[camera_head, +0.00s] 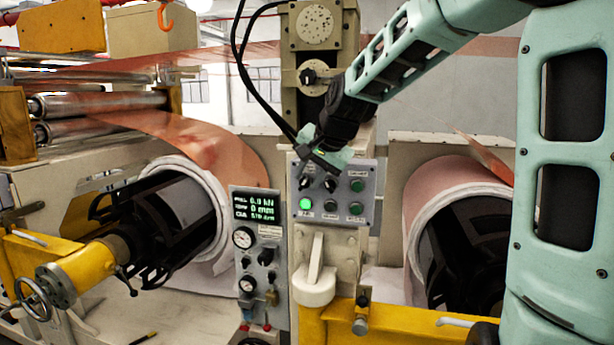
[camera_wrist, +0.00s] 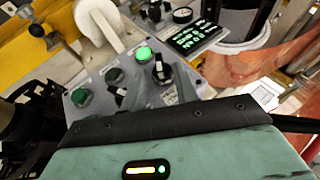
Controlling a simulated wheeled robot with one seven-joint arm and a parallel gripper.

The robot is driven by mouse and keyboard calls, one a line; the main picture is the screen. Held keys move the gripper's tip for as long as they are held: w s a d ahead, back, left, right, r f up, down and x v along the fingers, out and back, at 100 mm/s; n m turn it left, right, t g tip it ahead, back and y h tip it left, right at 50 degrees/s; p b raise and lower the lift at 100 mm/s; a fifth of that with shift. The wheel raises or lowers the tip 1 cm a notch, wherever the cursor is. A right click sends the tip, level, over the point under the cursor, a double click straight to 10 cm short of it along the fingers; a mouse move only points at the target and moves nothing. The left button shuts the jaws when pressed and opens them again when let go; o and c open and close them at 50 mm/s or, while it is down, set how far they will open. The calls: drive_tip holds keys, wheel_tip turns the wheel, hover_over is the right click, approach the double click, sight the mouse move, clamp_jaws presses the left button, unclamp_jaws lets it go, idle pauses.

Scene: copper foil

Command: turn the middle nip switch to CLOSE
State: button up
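The grey control panel (camera_head: 377,170) stands at the centre of the machine. My gripper (camera_head: 326,160) is at the panel's top edge, just above the middle switch, coming down from the upper right. In the wrist view the left switch (camera_wrist: 162,71) shows clearly. The middle switch is partly hidden there by my gripper's body. Label text is too small to read.
The lower row has a lit green button (camera_head: 305,204) and two dark ones. A gauge panel with a digital display (camera_head: 256,207) stands at left. A light lever (camera_head: 315,260) juts out below the panel. Copper rolls (camera_head: 245,160) flank it.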

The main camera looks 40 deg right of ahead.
drive_tip(key=shift+x, duration=0.8)
drive_tip(key=c, duration=0.6)
